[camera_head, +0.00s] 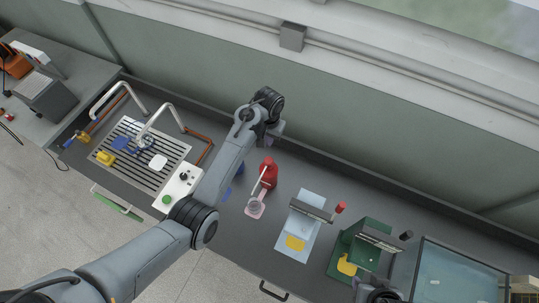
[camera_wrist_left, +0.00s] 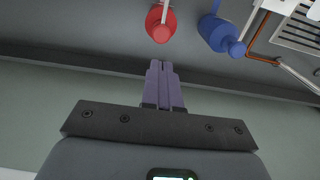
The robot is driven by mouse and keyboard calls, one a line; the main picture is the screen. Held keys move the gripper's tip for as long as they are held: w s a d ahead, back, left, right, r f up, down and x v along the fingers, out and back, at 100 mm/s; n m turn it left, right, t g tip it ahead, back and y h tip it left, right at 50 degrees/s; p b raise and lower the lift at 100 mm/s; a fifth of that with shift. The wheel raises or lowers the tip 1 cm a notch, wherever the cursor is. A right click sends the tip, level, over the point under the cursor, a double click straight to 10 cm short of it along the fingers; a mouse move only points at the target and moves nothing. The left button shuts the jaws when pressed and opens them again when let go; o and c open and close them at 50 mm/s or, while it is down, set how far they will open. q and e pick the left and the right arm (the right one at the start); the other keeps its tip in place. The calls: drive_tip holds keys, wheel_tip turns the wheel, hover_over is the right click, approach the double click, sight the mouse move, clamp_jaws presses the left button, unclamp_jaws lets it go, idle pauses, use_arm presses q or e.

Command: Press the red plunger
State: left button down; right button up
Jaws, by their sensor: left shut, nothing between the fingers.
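A red upright body with a rounded top (camera_head: 268,172) stands on the bench right of my left forearm, with a pale lever and a pink plate in front. A red rounded end (camera_wrist_left: 160,24) shows at the top of the left wrist view; I cannot tell for certain which part is the plunger. My left gripper (camera_wrist_left: 163,70) is shut and empty, its purple-grey fingers together, below and apart from the red end. In the head view, its fingers are mostly hidden by my wrist. My right gripper's fingers do not show.
A blue bottle-like body (camera_wrist_left: 220,34) stands beside the red one, partly hidden by my arm in the head view. A light blue press (camera_head: 300,225) and a green press (camera_head: 350,255) stand to the right. The wall runs close behind.

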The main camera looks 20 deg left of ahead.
use_arm(q)
drive_tip(key=shift+w+r, duration=0.1)
drive_tip(key=shift+r, duration=0.05)
hover_over(269, 161)
wheel_tip(269, 161, down, 8)
drive_tip(key=shift+w+f, duration=0.1)
drive_tip(key=shift+f, duration=0.15)
wheel_tip(269, 161, down, 4)
drive_tip(key=b, duration=0.4)
drive_tip(key=shift+f+b, duration=0.75)
drive_tip(key=shift+b, duration=0.2)
drive_tip(key=shift+f, duration=0.1)
